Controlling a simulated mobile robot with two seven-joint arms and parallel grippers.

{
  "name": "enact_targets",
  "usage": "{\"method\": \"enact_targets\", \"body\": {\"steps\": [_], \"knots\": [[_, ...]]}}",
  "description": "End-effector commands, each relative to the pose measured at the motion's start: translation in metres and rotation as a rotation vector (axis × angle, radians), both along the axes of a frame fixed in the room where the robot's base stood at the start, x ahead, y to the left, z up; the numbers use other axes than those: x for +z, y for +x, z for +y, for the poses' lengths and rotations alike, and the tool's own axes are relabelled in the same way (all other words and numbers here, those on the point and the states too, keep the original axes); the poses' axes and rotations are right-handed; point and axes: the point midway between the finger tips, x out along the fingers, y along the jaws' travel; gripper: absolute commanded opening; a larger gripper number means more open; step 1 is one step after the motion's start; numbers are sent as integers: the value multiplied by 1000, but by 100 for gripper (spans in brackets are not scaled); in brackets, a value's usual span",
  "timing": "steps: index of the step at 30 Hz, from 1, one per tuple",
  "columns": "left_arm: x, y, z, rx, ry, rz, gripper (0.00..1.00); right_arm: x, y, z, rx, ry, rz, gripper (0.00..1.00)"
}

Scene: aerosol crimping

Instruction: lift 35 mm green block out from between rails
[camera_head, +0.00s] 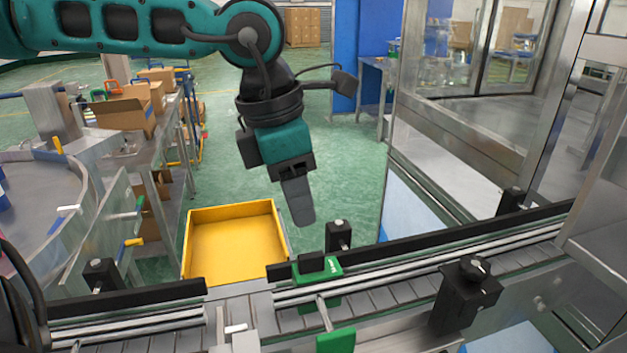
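A green block (331,268) with small white marking sits among the rails of the conveyor (400,297), near the left end of its right-hand stretch. A black piece covers part of it, and its lower part is hidden. A metal rod runs from near it toward a second green piece (336,342) at the bottom edge. My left gripper (301,213) hangs from above, pointing down, above and slightly left of the green block and apart from it. Only one grey finger shows clearly, so its opening cannot be judged. My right gripper is not in view.
Black rail strips (440,238) line the conveyor, with a black knob clamp (467,285) at the front and a black post (338,235) behind. A yellow bin (235,244) stands beyond the conveyor. A metal-framed machine (480,110) rises at right. Green floor lies open behind.

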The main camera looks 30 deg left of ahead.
Motion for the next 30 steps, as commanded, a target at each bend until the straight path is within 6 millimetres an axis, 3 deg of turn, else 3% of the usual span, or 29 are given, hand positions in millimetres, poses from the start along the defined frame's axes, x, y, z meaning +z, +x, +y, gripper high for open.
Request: {"method": "enact_targets", "body": {"steps": [8,24,30], "knots": [[-12,1,-2,0,-1,1,36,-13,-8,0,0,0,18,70],[-64,9,-8,0,0,0,36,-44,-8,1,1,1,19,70],[-82,12,-10,1,1,-1,36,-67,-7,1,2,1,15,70]]}}
